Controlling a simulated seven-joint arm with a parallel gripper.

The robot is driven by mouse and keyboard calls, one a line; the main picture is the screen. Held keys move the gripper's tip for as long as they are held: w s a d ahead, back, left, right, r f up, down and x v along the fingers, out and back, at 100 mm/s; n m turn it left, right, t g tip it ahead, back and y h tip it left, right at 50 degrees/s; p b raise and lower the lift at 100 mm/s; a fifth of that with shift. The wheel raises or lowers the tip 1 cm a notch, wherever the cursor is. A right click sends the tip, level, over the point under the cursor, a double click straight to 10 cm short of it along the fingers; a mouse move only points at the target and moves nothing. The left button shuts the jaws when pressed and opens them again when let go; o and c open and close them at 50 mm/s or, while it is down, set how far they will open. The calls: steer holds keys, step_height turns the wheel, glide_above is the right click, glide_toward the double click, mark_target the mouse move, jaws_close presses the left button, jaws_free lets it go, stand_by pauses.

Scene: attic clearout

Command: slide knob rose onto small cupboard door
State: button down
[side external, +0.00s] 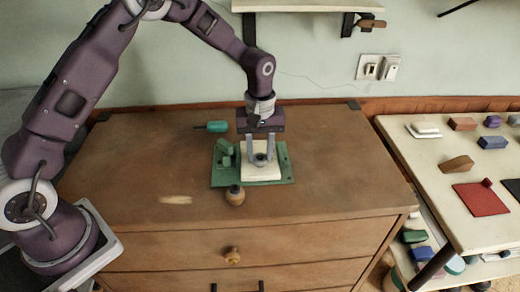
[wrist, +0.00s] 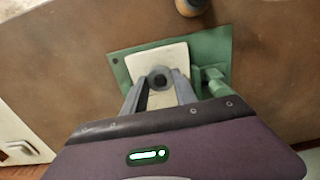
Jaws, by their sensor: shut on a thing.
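The small cupboard door (side external: 271,174) is a cream panel lying flat on a green fixture on the chest top. It also shows in the wrist view (wrist: 172,54). My gripper (side external: 260,161) points down over the door, its fingers shut on the knob rose (wrist: 160,78), a small grey ring with a dark centre. The wrist view shows my gripper (wrist: 160,84) with a finger on each side of the ring. The rose is over the door's face; I cannot tell whether it touches it. Any hole or stud in the door under the rose is hidden.
The green fixture (side external: 222,182) has a raised clamp beside the door. A round wooden knob (side external: 235,196) stands in front of the fixture. A teal-handled tool (side external: 216,127) lies behind it. The chest top (side external: 330,150) is clear to the right. A cream table (side external: 440,190) holds several loose items.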

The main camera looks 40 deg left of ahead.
steer(key=shift+f, duration=0.65)
steer(key=c, duration=0.9)
jaws_free()
step_height(320, 180, up, 7)
steer(key=shift+r, duration=0.1)
